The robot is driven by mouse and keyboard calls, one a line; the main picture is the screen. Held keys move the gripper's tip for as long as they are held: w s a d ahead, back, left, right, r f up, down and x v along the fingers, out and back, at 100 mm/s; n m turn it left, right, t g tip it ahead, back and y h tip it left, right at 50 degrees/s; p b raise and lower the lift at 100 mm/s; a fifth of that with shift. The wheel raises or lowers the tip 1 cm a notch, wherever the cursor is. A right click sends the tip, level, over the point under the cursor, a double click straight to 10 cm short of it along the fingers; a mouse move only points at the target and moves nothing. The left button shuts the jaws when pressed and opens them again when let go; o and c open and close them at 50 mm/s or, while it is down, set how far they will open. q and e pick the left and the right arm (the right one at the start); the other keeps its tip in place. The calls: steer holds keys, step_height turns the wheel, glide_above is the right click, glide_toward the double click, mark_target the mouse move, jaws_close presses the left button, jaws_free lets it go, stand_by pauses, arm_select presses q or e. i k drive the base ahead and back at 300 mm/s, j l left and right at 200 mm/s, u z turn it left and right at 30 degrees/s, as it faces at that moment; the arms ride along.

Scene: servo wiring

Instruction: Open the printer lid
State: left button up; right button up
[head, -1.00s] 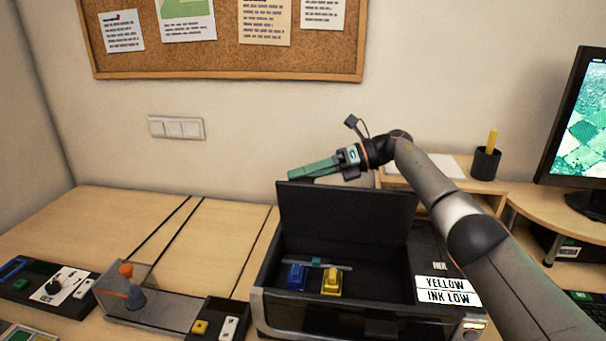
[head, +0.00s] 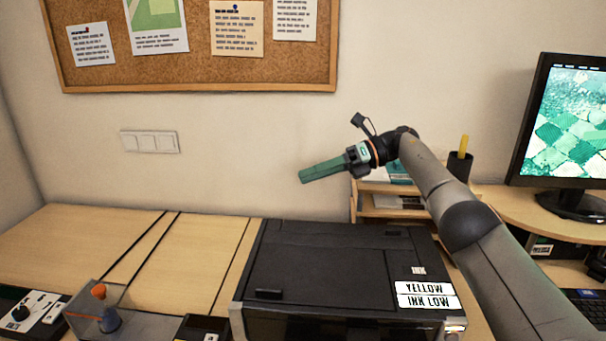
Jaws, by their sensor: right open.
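The black printer (head: 290,327) stands on the desk at the lower middle. Its lid (head: 335,265) lies flat and closed over the top, hiding the inside and the cartridges. A small raised tab (head: 268,294) shows near the lid's front left. My right gripper (head: 302,177) is above and behind the lid in the picture, apart from it, with green fingers pointing left. It is open and nothing shows in it. My left gripper is not in view.
A "YELLOW INK LOW" label (head: 427,295) is on the printer's right side. A clear tray with an orange-topped lever (head: 100,293) stands at the left. A monitor (head: 570,135), pen cup (head: 459,166) and shelf (head: 400,213) are on the right. The desk's left part (head: 70,235) is mostly clear.

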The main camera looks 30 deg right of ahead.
mark_target(324, 278)
steer(key=k+j, duration=0.75)
steer(key=k, duration=0.15)
